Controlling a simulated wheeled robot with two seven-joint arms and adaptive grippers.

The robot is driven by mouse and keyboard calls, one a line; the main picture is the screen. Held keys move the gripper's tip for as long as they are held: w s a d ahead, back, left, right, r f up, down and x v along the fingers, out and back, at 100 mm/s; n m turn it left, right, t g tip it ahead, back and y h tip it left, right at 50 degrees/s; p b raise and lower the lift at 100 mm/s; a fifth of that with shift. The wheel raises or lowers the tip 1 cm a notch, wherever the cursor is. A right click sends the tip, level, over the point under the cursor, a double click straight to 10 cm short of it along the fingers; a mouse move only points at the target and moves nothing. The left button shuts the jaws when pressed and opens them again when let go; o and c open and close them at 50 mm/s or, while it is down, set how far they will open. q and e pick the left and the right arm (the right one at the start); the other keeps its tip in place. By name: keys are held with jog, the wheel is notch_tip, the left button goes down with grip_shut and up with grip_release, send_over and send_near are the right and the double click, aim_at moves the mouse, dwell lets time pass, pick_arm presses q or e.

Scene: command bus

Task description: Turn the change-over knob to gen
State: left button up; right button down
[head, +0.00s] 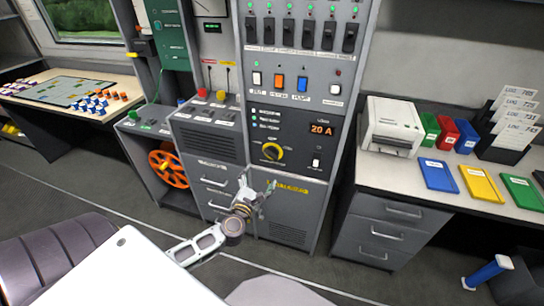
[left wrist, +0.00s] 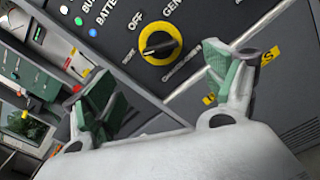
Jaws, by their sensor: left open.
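The change-over knob (head: 272,151) is a round yellow dial with a black grip bar, on the grey panel below the 20 A display. In the left wrist view the knob (left wrist: 160,45) shows with OFF and GEN printed above it. I cannot tell for sure which label it points to. My left gripper (head: 257,187) is open and empty, below the knob and apart from it. In the left wrist view its two green-padded fingers (left wrist: 160,82) are spread wide, with the knob beyond and above the gap. My right gripper is not in view.
Coloured rocker switches (head: 279,82) and a row of black breakers (head: 308,36) are above the knob. A small white switch (head: 316,163) sits to its right. A printer (head: 392,125) stands on the right desk. An orange reel (head: 168,168) is low at left.

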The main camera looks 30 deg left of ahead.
aim_at(270, 156)
pick_arm(q)
jog(key=shift+w, duration=0.1)
jog(key=shift+x, duration=5.5)
jog(key=shift+b+x, duration=0.3)
jog(key=shift+x, duration=0.95)
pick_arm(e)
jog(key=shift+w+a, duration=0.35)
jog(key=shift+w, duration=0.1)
